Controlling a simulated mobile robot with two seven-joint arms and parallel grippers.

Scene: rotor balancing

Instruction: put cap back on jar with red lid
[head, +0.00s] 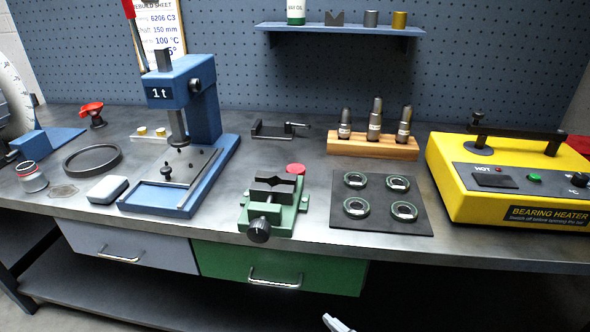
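A small jar (31,178) stands upright at the left end of the bench. It has a pale body and a reddish rim, and is too small to tell whether its mouth is open. A round red cap-like disc (295,169) shows at the back right of the green vise (273,203); I cannot tell whether it lies on the bench or on the vise. A small pale piece at the bottom edge, right of centre, appears to be the tip of my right gripper (337,323); its fingers cannot be made out. My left gripper is out of view.
A blue press (202,110) stands between jar and vise. A dark ring (92,160) and a pale box (108,190) lie near the jar. A dark mat (381,224) with several bearings, a wooden block (373,147) and a yellow heater (450,185) fill the right side.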

